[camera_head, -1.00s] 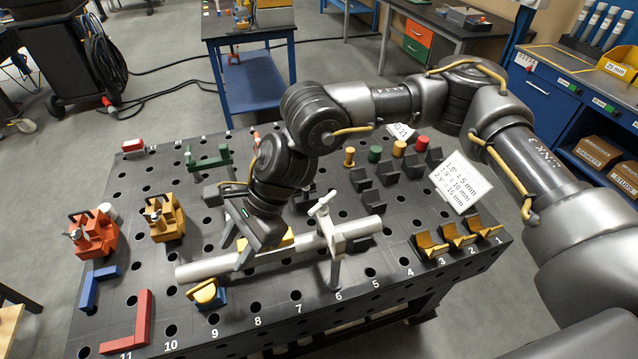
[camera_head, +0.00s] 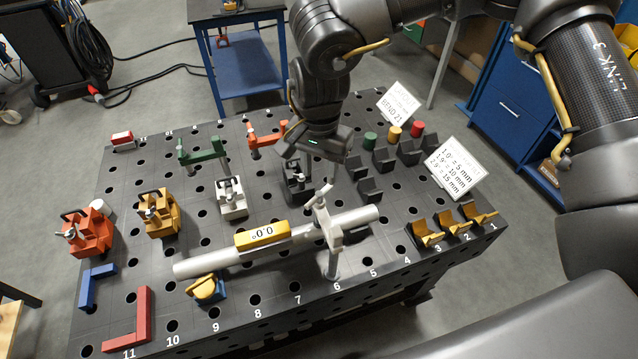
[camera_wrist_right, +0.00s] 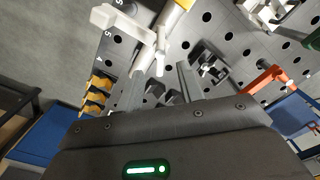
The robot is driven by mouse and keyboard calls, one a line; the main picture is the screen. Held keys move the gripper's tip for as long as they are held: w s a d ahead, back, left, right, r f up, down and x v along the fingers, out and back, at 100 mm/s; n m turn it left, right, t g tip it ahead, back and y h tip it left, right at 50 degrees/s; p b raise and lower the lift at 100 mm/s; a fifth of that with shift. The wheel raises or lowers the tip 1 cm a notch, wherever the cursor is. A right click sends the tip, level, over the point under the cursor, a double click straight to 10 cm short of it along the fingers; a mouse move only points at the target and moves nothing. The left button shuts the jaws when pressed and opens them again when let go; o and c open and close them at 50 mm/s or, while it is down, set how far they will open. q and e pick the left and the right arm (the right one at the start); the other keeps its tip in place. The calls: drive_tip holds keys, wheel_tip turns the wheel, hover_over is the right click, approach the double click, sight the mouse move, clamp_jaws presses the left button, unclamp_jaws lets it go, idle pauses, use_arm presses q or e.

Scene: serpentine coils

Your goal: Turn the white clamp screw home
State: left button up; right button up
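The white clamp (camera_head: 333,238) stands upright near hole 6 at the table's front and straddles a long pale tube (camera_head: 215,262). Its screw with a cross handle (camera_head: 323,194) points up above the tube. In the right wrist view the clamp (camera_wrist_right: 125,22) is at the upper left, with the handle (camera_wrist_right: 161,48) nearer the fingers. My right gripper (camera_head: 322,162) is above and behind the clamp, apart from it. In the right wrist view the gripper (camera_wrist_right: 160,82) has its fingers apart with nothing held. My left gripper is out of view.
A yellow level (camera_head: 262,235) reading 0.0 sits on the tube. Behind stand a small white clamp (camera_head: 231,198), a black one (camera_head: 296,185), and green (camera_head: 203,152) and orange (camera_head: 266,140) clamps. Yellow V-blocks (camera_head: 457,230) and a sign (camera_head: 452,172) are at the right.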

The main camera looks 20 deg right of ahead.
sight(319, 193)
wheel_tip(319, 193, down, 5)
drive_tip(key=shift+f+p, duration=0.15)
drive_tip(key=shift+p, duration=0.75)
drive_tip(key=shift+f, duration=0.6)
clamp_jaws()
